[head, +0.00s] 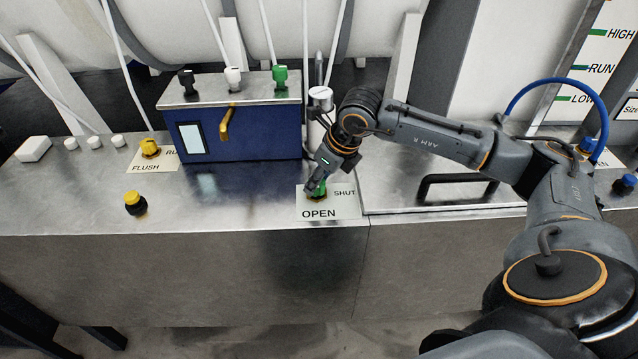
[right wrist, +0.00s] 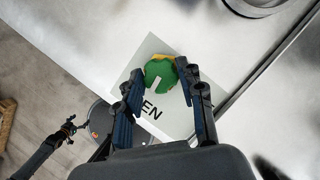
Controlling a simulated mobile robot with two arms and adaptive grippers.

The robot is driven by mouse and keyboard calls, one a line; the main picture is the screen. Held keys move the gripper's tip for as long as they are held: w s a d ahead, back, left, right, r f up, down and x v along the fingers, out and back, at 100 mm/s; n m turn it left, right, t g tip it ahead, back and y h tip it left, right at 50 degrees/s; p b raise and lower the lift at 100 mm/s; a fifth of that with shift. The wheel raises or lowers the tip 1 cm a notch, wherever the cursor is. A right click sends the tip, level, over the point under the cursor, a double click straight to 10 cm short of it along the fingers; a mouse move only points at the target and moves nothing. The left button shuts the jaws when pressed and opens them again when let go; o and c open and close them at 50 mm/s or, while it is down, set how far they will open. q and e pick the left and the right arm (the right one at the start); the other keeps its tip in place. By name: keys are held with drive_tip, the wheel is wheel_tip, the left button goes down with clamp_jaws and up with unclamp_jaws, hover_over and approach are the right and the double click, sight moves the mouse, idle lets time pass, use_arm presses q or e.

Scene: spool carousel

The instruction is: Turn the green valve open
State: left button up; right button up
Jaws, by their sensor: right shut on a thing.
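The green valve (head: 318,187) sits on a white label plate (head: 345,207) at the front of the steel bench, with OPEN printed in front and SHUT to its right. My right gripper (head: 314,185) reaches down over the valve and is shut on it. In the right wrist view the round green top (right wrist: 160,73) lies between the fingertips of my right gripper (right wrist: 158,82). A white mark on it points down-left, towards the partly hidden lettering. Yellow shows at its edge. A dark arm at the lower left may be my left one; its jaws are too small to read.
A blue box (head: 235,130) with black, white and green knobs stands behind and left. A yellow valve (head: 150,147) marked FLUSH and a yellow-topped button (head: 134,203) are farther left. A black handle (head: 455,180) is to the right. Bench between button and plate is clear.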

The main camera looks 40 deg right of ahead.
drive_tip(key=shift+m+b, duration=0.4)
drive_tip(key=shift+m, duration=0.2)
drive_tip(key=shift+m+h, duration=0.3)
drive_tip(key=o, duration=1.2)
drive_tip(key=shift+c, duration=0.2)
drive_tip(key=shift+r, duration=0.1)
drive_tip(key=a+v, duration=0.1)
drive_tip(key=v, duration=1)
drive_tip(key=shift+s+d+r, duration=0.35)
drive_tip(key=shift+d, duration=0.15)
